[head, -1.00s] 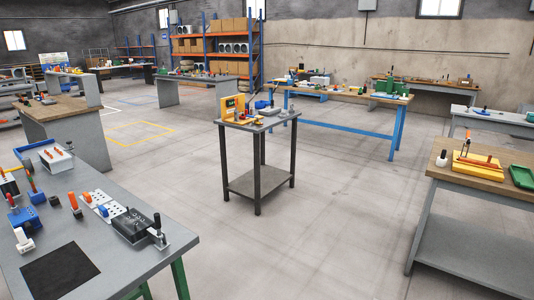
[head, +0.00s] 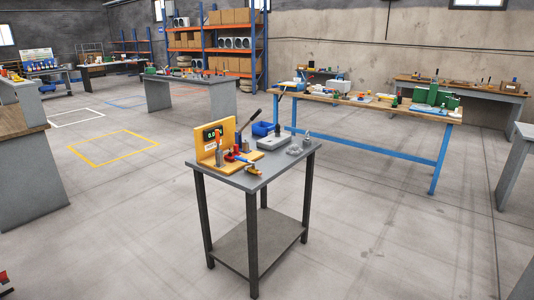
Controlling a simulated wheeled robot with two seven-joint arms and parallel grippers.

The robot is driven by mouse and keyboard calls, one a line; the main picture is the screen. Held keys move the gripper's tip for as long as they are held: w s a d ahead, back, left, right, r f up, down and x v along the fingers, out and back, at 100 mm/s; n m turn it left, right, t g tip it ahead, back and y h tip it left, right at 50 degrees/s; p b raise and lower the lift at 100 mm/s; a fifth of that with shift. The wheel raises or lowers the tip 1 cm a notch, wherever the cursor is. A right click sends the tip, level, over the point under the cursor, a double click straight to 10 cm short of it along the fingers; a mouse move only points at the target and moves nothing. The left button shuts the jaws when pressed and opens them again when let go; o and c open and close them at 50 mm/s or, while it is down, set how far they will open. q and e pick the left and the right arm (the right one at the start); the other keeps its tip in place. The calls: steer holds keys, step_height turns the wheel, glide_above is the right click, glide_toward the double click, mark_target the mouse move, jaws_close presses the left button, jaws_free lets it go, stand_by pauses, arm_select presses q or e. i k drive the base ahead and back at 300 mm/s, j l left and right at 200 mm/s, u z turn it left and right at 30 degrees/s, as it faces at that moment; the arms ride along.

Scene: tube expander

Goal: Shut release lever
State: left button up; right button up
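A small grey table (head: 262,181) stands near the middle of the head view. On it is an orange-yellow stand (head: 230,131) with a dark display (head: 211,134) showing green digits. Small red and blue parts (head: 230,156) and a grey cylinder sit at its base. A long black handle (head: 248,121) slants up to the right behind it. I cannot tell which part is the release lever, or whether it is open or shut.
A blue bin (head: 262,129), a grey case (head: 274,142) and small metal parts share the small tabletop. A blue-framed workbench (head: 380,106) stands behind to the right. The floor (head: 120,240) around the small table is clear.

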mark_target(239, 159)
steer(key=i+u, duration=0.15)
steer(key=i, duration=0.35)
steer(key=i+l+u, duration=0.2)
steer(key=i, duration=0.3)
steer(key=i+u, duration=0.25)
steer(key=i, duration=0.35)
steer(key=i+u, duration=0.25)
steer(key=i, duration=0.35)
steer(key=i+l+u, duration=0.25)
steer(key=i, duration=0.35)
